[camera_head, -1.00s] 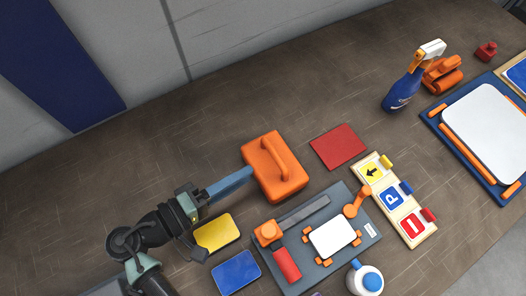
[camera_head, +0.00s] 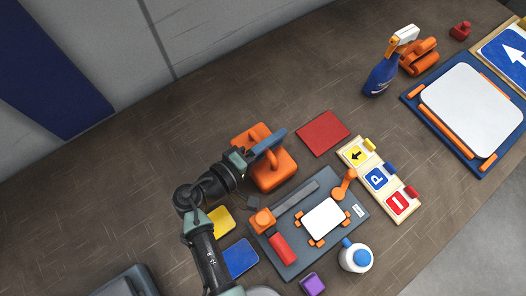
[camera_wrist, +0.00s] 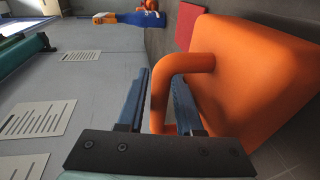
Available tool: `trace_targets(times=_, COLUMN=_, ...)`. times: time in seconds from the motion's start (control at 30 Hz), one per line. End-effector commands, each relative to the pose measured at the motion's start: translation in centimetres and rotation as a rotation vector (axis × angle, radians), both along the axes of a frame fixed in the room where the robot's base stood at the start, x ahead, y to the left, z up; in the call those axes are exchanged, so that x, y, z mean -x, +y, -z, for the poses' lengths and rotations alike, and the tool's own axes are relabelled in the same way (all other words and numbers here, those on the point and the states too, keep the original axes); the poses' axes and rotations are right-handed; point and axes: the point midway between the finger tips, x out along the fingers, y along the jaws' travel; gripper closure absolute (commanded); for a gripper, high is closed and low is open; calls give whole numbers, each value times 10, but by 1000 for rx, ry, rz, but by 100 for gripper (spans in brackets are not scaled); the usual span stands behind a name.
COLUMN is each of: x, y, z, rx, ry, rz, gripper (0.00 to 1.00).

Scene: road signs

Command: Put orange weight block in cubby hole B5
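The orange weight block (camera_head: 275,179) stands on the brown surface, partly hidden by my arm in the head view. Its body (camera_wrist: 265,75) fills the right of the wrist view, with its looped handle (camera_wrist: 160,97) toward the middle. My gripper (camera_head: 271,142) is over the block. In the wrist view my gripper (camera_wrist: 163,98) has its two blue fingers apart, one on each side of the handle. The handle is between them, and I see no clear grip on it. Cubby hole B5 is not in view.
Close by are a red plate (camera_head: 323,133), a yellow plate (camera_head: 220,221), a blue plate (camera_head: 240,258) and a grey tool board (camera_head: 284,262). A sign board (camera_head: 384,190), a spray bottle (camera_head: 381,76) and a white-blue bottle (camera_head: 355,257) are to the right. The surface at upper left is clear.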

Motion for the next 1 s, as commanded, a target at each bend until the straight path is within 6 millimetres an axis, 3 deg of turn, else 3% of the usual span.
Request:
trace_targets(times=0.23, x=-1, y=-1, z=1, rx=0, ry=0, rz=-1, gripper=67)
trace_targets(times=0.4, x=-1, y=-1, z=1, rx=0, ry=0, rz=-1, gripper=98)
trace_targets(times=0.43, x=-1, y=-1, z=1, rx=0, ry=0, rz=-1, gripper=100)
trace_targets(times=1.0, x=-1, y=-1, z=1, rx=0, ry=0, rz=-1, gripper=100)
